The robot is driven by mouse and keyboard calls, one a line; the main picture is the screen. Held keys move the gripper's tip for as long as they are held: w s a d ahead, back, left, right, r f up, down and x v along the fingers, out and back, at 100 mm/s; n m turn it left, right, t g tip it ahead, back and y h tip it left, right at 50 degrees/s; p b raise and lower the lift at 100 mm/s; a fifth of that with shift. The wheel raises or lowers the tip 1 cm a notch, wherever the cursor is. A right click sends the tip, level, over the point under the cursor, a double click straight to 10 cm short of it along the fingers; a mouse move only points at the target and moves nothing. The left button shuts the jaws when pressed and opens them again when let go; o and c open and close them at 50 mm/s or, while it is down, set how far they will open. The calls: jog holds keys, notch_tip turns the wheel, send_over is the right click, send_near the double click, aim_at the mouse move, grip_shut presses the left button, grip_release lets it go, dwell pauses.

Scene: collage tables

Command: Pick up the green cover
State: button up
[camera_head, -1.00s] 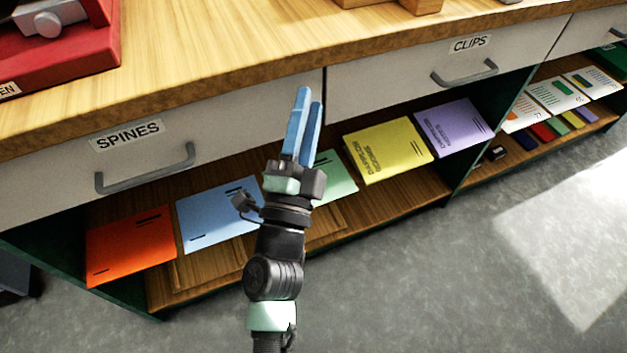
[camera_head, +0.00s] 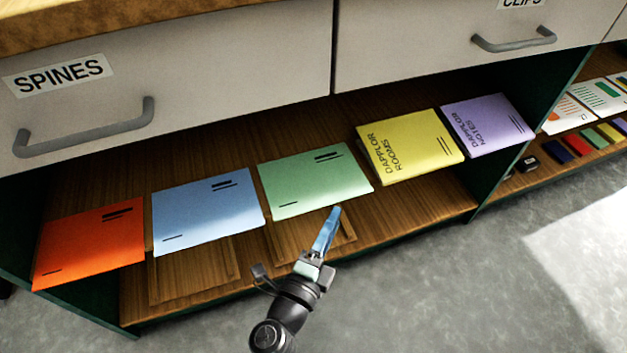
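My gripper (camera_head: 337,211) has blue fingers and is just in front of the green cover's near right edge, with the fingertips close to that edge. I cannot tell whether they touch it. The two fingers look close together, one mostly hidden behind the other, so their gap is unclear. Nothing shows between them.
An orange cover (camera_head: 91,243) lies at the left and a purple cover (camera_head: 487,125) at the right. Drawers with handles, one labelled SPINES (camera_head: 57,75), overhang the shelf. A green divider (camera_head: 527,120) closes the right side. Open floor (camera_head: 437,290) lies in front.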

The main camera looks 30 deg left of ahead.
jog(key=w+a+b, duration=0.1)
jog(key=w+b, duration=0.1)
jog(key=w, duration=0.4)
jog(key=shift+w, duration=0.2)
grip_shut()
